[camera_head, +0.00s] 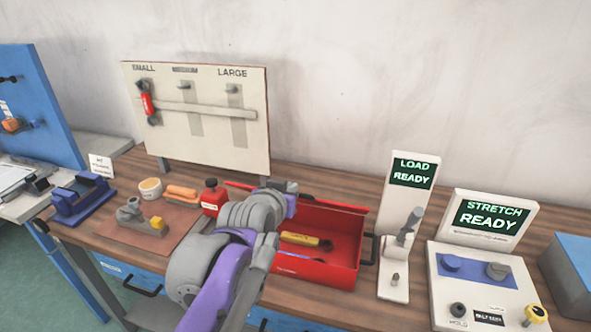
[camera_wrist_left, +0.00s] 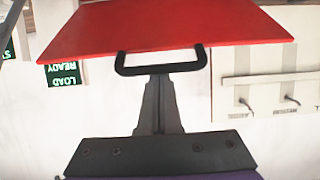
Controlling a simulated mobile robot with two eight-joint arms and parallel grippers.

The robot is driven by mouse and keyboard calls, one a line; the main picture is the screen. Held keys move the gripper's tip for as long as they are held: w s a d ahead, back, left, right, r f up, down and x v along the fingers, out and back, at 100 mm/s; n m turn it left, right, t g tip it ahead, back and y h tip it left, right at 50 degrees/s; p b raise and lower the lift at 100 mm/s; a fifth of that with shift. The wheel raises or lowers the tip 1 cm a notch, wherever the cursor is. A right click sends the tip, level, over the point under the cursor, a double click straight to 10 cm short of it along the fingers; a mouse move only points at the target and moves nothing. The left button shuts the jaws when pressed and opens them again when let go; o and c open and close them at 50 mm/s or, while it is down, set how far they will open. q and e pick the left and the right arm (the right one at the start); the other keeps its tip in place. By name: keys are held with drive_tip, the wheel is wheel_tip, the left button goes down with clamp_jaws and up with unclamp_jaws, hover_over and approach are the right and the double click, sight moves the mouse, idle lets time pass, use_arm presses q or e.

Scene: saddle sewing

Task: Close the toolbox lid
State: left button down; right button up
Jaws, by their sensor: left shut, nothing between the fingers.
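The red toolbox (camera_head: 318,272) stands open on the bench, and its inside shows. Its red lid shows large in the left wrist view (camera_wrist_left: 165,28), with a black handle (camera_wrist_left: 160,68) along its edge. In the head view my left arm hides much of the box's left side and most of the lid. My left gripper (camera_head: 291,188) is over the back of the toolbox. It is shut and empty, with its fingertips (camera_wrist_left: 160,82) at the middle of the handle bar; whether they touch it I cannot tell. My right gripper is not in view.
A yellow-handled tool (camera_head: 306,241) lies in the toolbox. A red bottle (camera_head: 213,197) stands left of it, the LOAD stand (camera_head: 399,225) and STRETCH console (camera_head: 482,265) to the right. The SMALL/LARGE board (camera_head: 200,125) rises behind. A brown mat (camera_head: 118,232) lies at left.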

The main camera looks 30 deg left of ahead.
use_arm(q)
drive_tip(key=s+f+t+b, duration=0.2)
drive_tip(key=s+f, duration=0.1)
drive_tip(key=f, duration=0.3)
drive_tip(key=s+d+f+t+y+b, duration=0.1)
drive_tip(key=s+f+t+b, duration=0.1)
drive_tip(key=f, duration=0.4)
drive_tip(key=s+d+f+t+b, duration=0.1)
drive_tip(key=s+f+t+b, duration=0.1)
drive_tip(key=f, duration=0.4)
drive_tip(key=shift+b+v, duration=0.9)
drive_tip(key=shift+b, duration=0.35)
drive_tip(key=shift+s+f, duration=0.1)
drive_tip(key=shift+f, duration=0.1)
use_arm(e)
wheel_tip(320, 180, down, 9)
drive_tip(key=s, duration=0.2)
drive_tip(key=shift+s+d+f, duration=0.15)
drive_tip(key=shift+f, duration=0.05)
